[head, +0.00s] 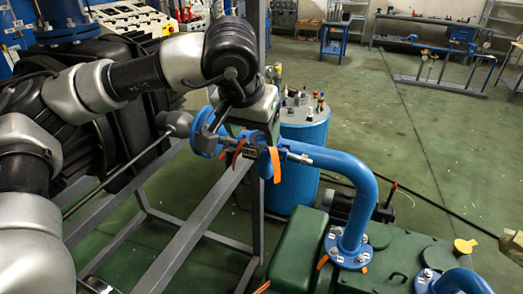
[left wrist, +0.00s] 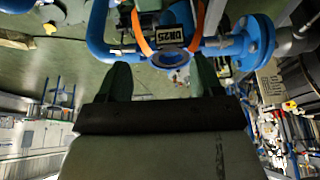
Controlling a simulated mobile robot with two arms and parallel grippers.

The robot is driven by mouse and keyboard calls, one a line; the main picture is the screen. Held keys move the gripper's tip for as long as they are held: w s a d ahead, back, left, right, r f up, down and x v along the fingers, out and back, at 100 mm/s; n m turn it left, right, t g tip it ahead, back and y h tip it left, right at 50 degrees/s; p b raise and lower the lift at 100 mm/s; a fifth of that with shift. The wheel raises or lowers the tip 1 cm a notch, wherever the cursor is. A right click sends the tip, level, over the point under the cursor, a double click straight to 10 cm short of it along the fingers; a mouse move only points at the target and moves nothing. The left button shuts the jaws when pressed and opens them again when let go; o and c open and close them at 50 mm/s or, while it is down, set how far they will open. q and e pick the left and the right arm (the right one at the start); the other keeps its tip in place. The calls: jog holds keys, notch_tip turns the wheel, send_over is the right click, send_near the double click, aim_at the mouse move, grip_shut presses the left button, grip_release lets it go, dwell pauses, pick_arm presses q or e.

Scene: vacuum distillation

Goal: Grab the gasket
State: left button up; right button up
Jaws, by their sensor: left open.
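My left gripper (head: 256,126) hangs over the blue pipe (head: 325,160) in the head view, close to a pipe fitting with orange strips (head: 276,165). In the left wrist view its two dark fingers (left wrist: 162,78) are spread apart with nothing between them. Ahead of the fingertips is a round blue flange opening (left wrist: 170,58), with an orange strip on either side and a small label plate (left wrist: 157,13) above. I cannot tell for sure which piece is the gasket; no separate ring shows clearly. My right gripper is out of view.
A blue flange (head: 205,132) stands left of the gripper. A grey metal frame (head: 200,222) runs below it. A blue drum (head: 300,140) stands behind, and green machinery (head: 400,262) lies at the lower right. Open green floor (head: 440,120) is beyond.

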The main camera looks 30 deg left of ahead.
aim_at(249, 150)
pick_arm(q)
jog(key=f, duration=0.2)
jog(key=a+f+b, duration=0.1)
jog(key=f, duration=0.1)
jog(key=shift+a+b, duration=0.15)
jog(key=shift+b, duration=0.15)
jog(key=shift+w+f, duration=0.35)
jog(key=c, duration=1)
jog(key=shift+r, duration=0.15)
